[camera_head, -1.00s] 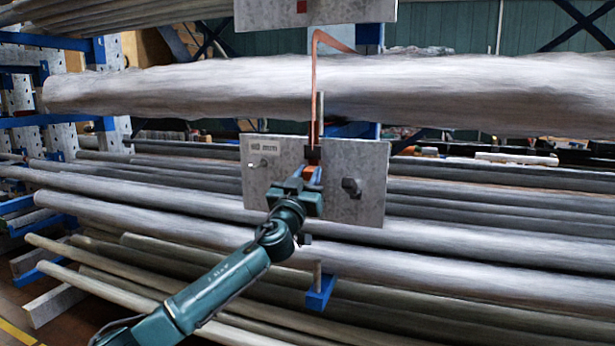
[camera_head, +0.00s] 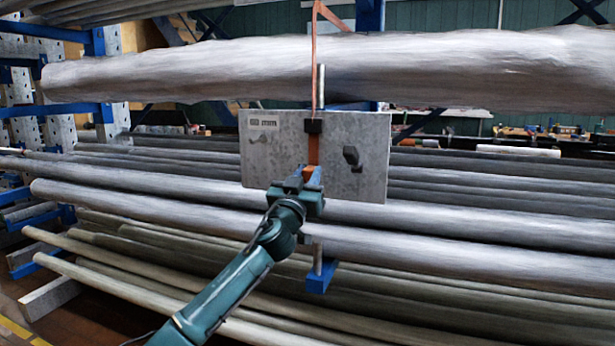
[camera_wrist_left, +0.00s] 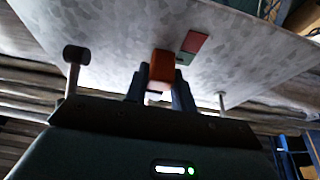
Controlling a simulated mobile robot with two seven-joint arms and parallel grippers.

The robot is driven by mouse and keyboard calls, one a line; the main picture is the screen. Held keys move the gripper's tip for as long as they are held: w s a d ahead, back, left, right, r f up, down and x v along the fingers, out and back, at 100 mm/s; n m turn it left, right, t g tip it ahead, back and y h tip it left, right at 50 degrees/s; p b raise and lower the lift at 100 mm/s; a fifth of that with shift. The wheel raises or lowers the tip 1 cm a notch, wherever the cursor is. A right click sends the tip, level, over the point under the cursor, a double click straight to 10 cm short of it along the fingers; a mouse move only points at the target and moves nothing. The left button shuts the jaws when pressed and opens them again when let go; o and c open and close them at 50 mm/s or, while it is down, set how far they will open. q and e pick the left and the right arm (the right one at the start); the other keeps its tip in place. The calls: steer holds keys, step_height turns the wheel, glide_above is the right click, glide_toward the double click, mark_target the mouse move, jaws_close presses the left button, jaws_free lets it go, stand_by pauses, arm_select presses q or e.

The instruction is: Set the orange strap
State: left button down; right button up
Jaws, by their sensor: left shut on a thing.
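An orange strap (camera_head: 315,60) hangs in front of the thick grey pole and runs down to a black buckle (camera_head: 314,126) on a grey speckled plate (camera_head: 280,160). Below the buckle, a short length of strap lies in front of the plate. My left gripper (camera_head: 309,176) is shut on the strap's lower end, near the plate's lower edge. In the left wrist view the orange end (camera_wrist_left: 160,66) sits between the two dark fingers, close to the plate's face. My right gripper is not in view.
The thick pole (camera_head: 200,75) crosses behind the strap. Long poles on blue racks fill the space behind and below.

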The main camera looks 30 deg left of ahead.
arm_select(q)
steer(key=c, duration=1.2)
jaws_free()
steer(key=shift+o, duration=0.2)
steer(key=shift+s, duration=0.1)
steer(key=shift+s+f, duration=0.15)
steer(key=shift+s, duration=0.05)
steer(key=b+v, duration=0.1)
steer(key=v, duration=1.1)
steer(key=shift+s+d+b, duration=0.15)
steer(key=shift+s+b, duration=0.1)
steer(key=shift+b, duration=0.15)
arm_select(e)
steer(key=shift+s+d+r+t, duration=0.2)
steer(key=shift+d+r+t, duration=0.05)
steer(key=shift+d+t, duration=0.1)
